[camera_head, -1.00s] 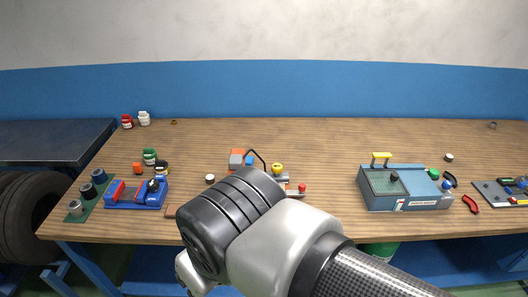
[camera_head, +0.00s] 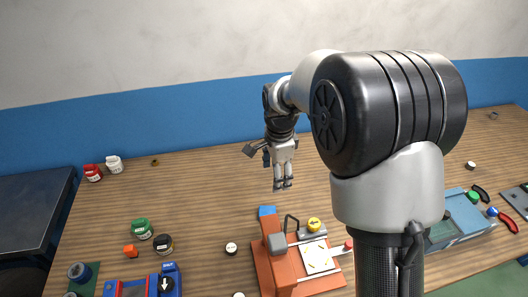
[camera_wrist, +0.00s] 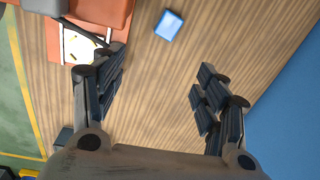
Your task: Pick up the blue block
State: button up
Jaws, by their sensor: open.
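The blue block (camera_wrist: 169,25) lies on the wooden table, at the top middle of the wrist view. In the head view the blue block (camera_head: 267,211) shows just behind the orange device, small and partly hidden by it. My gripper (camera_head: 283,186) points down above the table, behind and a little right of the block, apart from it. In the wrist view my gripper (camera_wrist: 155,88) has its two fingers wide apart, with bare table between them and nothing held. The block is beyond the fingertips, between their lines.
The orange device (camera_head: 275,268) with a grey block, black handle and white plate stands right in front of the blue block. Green (camera_head: 141,229) and black (camera_head: 163,245) jars and an orange block (camera_head: 130,251) are left. A blue wall (camera_wrist: 288,105) borders the table's back.

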notch_tip(320, 180, down, 7)
jog(key=w+a+m+p, duration=0.1)
jog(key=w+a+m, duration=0.1)
jog(key=w+m, duration=0.1)
jog(key=b, duration=0.2)
send_over(267, 211)
jog(key=shift+g, duration=0.4)
notch_tip(267, 211, down, 12)
jog(key=shift+s+f, duration=0.1)
notch_tip(267, 211, down, 6)
jog(key=shift+d+r+b, duration=0.1)
jog(key=shift+r+b, duration=0.1)
jog(key=shift+b, duration=0.4)
jog(key=shift+c, duration=0.4)
jog(key=c, duration=1.1)
jog(key=shift+o, duration=0.2)
jog(key=shift+r, duration=0.1)
